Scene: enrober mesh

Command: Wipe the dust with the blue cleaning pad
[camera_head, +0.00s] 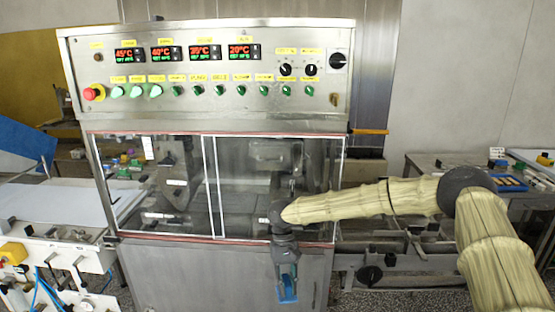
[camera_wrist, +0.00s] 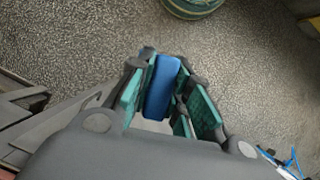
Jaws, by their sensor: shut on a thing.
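My gripper (camera_head: 287,270) hangs pointing down in front of the lower steel panel of the enrober machine. It is shut on the blue cleaning pad (camera_head: 288,293), whose lower end sticks out below the fingers. In the wrist view the blue pad (camera_wrist: 162,87) lies between the green-faced fingers of my gripper (camera_wrist: 168,98), with speckled floor beyond it. I cannot make out any dust in either view.
The enrober (camera_head: 200,270) has a control panel (camera_head: 220,70) with lit displays and glass doors (camera_head: 180,185) below. A white conveyor (camera_head: 60,205) stands at the left. A table (camera_head: 440,162) with items stands at the right. A round greenish object (camera_wrist: 192,6) is on the floor.

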